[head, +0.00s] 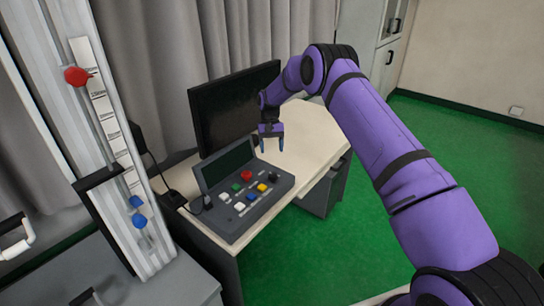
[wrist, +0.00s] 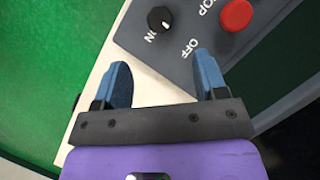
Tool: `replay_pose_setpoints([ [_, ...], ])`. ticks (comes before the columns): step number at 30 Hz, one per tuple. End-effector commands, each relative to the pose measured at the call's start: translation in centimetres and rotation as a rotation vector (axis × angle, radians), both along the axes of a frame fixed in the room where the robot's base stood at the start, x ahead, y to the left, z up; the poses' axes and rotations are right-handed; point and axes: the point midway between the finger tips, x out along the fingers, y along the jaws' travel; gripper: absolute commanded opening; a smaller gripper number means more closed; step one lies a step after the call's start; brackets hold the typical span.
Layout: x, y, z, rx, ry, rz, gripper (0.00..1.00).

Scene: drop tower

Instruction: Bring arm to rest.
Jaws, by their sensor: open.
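My purple arm reaches from the right over the desk in the head view. My gripper (head: 269,146) hangs above the desk, just behind the right part of the grey control panel (head: 236,222). Its two blue fingers are apart with nothing between them. In the wrist view my gripper (wrist: 165,85) is open and empty, with the pale desk top below it. The panel (wrist: 200,45) lies just beyond the fingertips there, with a black knob (wrist: 161,19) and a red button (wrist: 236,15). I cannot tell whether a fingertip touches the panel.
A black monitor (head: 229,108) stands on the desk (head: 309,130) behind the panel. At the left is a tall drop tower (head: 121,167) with a red piece (head: 76,75) near the top and blue pieces (head: 138,211) low down. Green floor (head: 370,235) is clear right of the desk.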

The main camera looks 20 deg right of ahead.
Motion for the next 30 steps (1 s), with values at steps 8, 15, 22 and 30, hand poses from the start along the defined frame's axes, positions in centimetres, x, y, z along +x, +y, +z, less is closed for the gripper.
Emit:
replay_pose_setpoints([
  [8,0.1,0.0,0.3,0.000,0.001,0.000,0.66],
  [15,0.0,-0.1,2.0,-0.001,-0.016,0.004,0.66],
  [22,-1.5,-0.6,10.1,-0.003,-0.094,0.020,0.66],
  [30,-5.4,-1.4,20.0,-0.007,-0.196,0.041,0.66],
])
